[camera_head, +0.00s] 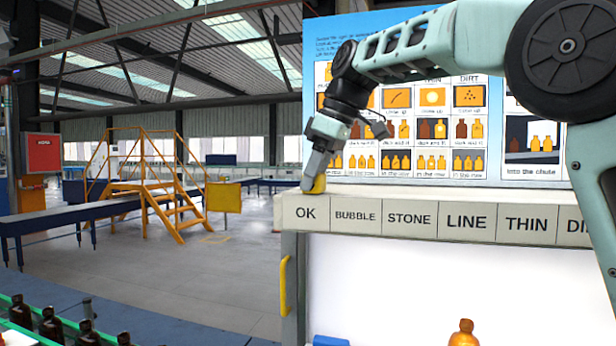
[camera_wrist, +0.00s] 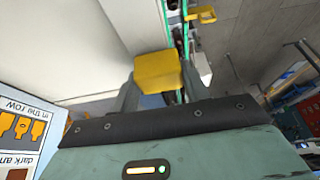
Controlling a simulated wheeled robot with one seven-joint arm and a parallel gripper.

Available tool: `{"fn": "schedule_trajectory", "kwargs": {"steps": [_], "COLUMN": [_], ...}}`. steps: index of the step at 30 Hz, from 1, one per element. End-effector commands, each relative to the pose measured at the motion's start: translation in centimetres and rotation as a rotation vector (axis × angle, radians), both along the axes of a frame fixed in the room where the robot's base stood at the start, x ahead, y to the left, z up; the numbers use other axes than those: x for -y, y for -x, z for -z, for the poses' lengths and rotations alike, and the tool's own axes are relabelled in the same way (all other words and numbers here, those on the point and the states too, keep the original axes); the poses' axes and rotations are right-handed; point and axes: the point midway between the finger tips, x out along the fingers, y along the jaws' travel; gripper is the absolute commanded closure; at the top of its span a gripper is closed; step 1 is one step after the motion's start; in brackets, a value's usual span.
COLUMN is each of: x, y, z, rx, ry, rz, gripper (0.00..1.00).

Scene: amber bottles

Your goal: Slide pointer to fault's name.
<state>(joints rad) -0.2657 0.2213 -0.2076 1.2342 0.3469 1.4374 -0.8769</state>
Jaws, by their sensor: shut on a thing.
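The yellow pointer (camera_head: 318,185) sits on top of the label rail at its left end, above the word OK. My gripper (camera_head: 313,184) reaches down to it and is shut on it. In the wrist view the yellow pointer (camera_wrist: 158,72) shows as a block between my two fingers (camera_wrist: 158,88). The label rail (camera_head: 410,199) reads, from left, OK, BUBBLE, STONE, LINE, THIN and a cut-off DI. An amber bottle (camera_head: 463,334) stands in front of the white panel, with only its upper part in view.
A chart board (camera_head: 490,60) with bottle pictures stands behind the rail; my arm hides part of it. Several dark bottles (camera_head: 50,325) stand at lower left. A yellow handle (camera_head: 285,286) is on the panel's left edge. The rail top right of the pointer looks clear.

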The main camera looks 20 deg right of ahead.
Motion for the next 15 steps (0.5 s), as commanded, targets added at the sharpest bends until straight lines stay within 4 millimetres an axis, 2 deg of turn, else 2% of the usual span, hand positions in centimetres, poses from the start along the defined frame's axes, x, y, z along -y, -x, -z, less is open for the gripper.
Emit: {"fn": "schedule_trajectory", "kwargs": {"steps": [3, 7, 10, 15], "x": [2.6, 4.9, 5.9, 6.3], "y": [1.8, 3.4, 4.2, 4.5], "z": [0.2, 0.1, 0.0, -0.1], "rx": [0.002, 0.003, 0.003, 0.003], "ry": [-0.001, 0.000, 0.000, 0.001], "rz": [0.007, 0.005, 0.005, 0.001], "gripper": [0.96, 0.96, 0.96, 0.96]}}
